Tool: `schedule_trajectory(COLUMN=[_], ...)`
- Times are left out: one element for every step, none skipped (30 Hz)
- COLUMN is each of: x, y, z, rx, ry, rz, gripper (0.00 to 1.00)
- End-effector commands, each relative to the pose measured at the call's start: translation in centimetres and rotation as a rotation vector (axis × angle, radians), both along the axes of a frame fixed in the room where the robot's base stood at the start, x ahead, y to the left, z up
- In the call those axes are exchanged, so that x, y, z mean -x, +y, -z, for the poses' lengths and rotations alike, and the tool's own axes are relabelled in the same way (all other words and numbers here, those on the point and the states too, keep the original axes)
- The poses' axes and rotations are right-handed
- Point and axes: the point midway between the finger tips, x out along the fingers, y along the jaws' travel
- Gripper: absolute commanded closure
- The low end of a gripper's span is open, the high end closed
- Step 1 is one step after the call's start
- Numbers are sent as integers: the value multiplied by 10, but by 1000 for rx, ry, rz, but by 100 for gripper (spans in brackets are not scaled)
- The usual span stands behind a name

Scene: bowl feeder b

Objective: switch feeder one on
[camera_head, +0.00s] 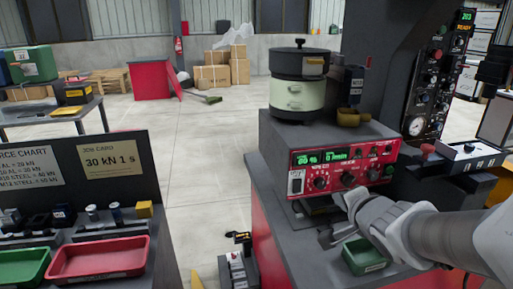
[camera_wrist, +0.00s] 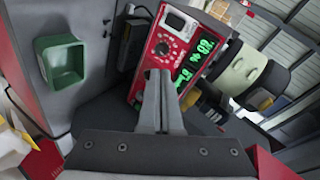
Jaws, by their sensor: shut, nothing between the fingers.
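Feeder one's control box appears to be the red panel (camera_head: 345,165) with green lit digits, a row of dark knobs and a pale rocker switch (camera_head: 296,182) at its lower left. I cannot tell the rocker's position. A round feeder bowl (camera_head: 297,95), cream and black, stands on top of the unit. My gripper (camera_head: 338,200) is shut and empty, just below and in front of the panel. In the wrist view, my shut fingers (camera_wrist: 158,78) point at the red panel (camera_wrist: 150,62) and overlap it. Contact cannot be told.
A green tray (camera_head: 365,257) sits below my wrist, and also shows in the wrist view (camera_wrist: 62,60). A dark panel (camera_head: 437,80) with lights and a gauge stands at right. A bench with red (camera_head: 98,258) and green trays stands at left.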

Motion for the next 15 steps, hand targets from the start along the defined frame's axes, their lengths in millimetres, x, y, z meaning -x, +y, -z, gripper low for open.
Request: schedule_trajectory(x=[-3, -5, -7, -8, -9, -10, -10, -11, -11, -12, -12, -12, -12, -12, -12], y=[2, 5, 8, 10, 13, 15, 17, 18, 20, 21, 22, 24, 24, 25, 25], z=[16, 20, 25, 29, 32, 36, 38, 40, 42, 43, 44, 45, 45, 45, 45], rx=[-55, -91, -136, -168, -198, -234, -258, -279, -305, -319, -331, -344, -351, -357, -360], ry=[-7, -12, -20, -23, -26, -29, -31, -30, -31, -31, -31, -32, -32, -31, -31], rz=[0, -2, -5, -7, -10, -13, -15, -17, -18, -21, -21, -24, -24, -24, -25], gripper=[100, 100, 100, 100, 100, 100, 100, 100, 100, 100, 100, 100, 100, 100, 100])
